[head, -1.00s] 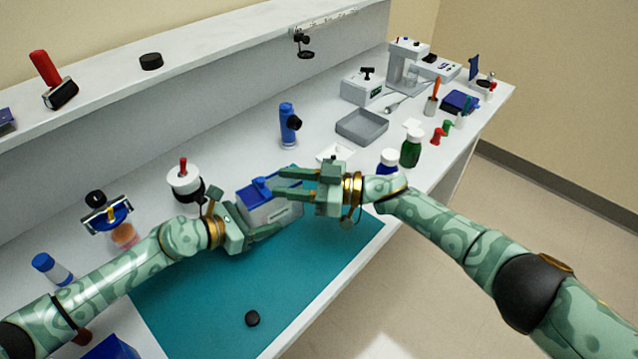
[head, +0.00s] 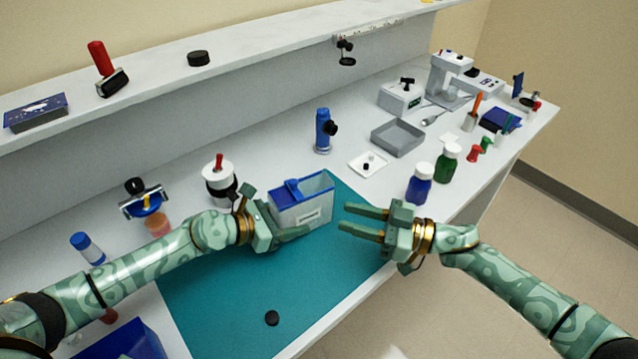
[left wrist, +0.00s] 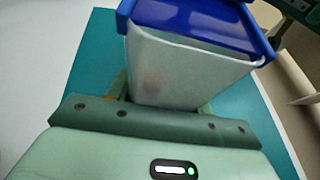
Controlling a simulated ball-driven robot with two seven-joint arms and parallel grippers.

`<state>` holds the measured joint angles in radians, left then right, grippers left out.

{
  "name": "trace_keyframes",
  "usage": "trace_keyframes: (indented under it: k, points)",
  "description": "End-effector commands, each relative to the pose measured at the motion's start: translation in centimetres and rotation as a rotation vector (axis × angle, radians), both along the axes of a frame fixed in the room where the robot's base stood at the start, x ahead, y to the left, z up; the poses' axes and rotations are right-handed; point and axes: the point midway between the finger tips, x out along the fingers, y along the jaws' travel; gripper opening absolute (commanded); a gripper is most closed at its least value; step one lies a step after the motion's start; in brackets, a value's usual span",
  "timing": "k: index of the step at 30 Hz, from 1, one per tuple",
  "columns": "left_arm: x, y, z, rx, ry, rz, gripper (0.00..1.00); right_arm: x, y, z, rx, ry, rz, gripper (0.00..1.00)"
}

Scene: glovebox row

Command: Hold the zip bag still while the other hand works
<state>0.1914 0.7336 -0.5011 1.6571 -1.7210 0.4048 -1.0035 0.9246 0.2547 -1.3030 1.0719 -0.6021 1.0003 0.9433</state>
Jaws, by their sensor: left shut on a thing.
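The zip bag (head: 318,200), a pale translucent pouch with a blue top, stands upright on the teal mat (head: 225,300). My left gripper (head: 278,236) is shut on its lower left side. In the left wrist view the bag (left wrist: 180,75) rises from behind the near finger, its blue top (left wrist: 195,22) at the upper edge; the far finger is mostly hidden. My right gripper (head: 347,218) is open and empty just right of the bag, fingers pointing left towards it, with a gap between.
A black disc (head: 271,318) lies on the front of the mat. The front mat is mostly clear.

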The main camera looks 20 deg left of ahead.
Motion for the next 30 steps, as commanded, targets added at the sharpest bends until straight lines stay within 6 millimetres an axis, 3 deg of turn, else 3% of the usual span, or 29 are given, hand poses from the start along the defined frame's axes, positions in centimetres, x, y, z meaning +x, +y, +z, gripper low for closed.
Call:
trace_keyframes:
  k: [3, 6, 11, 17, 30]
  points:
    - [-0.1, 0.0, -0.1, 0.0, 0.003, -0.001, 0.24, -2.0, 1.1, 0.6, 0.015, -0.009, -0.096, 0.34]
    - [-0.1, 0.0, -0.1, 0.0, 0.003, -0.001, 0.24, -2.5, 1.9, 1.6, 0.009, -0.02, -0.185, 0.34]
    - [-0.1, 0.0, -0.1, 0.0, 0.002, -0.001, 0.24, -2.0, 2.6, 3.1, -0.017, -0.044, -0.298, 0.34]
    - [-0.1, 0.0, -0.1, 0.0, 0.002, -0.001, 0.24, -0.6, 3.5, 2.7, -0.052, -0.053, -0.364, 0.34]
    - [0.0, 0.0, -0.1, 0.0, 0.002, -0.001, 0.24, 2.2, 12.0, 2.8, -0.052, -0.053, -0.365, 0.34]
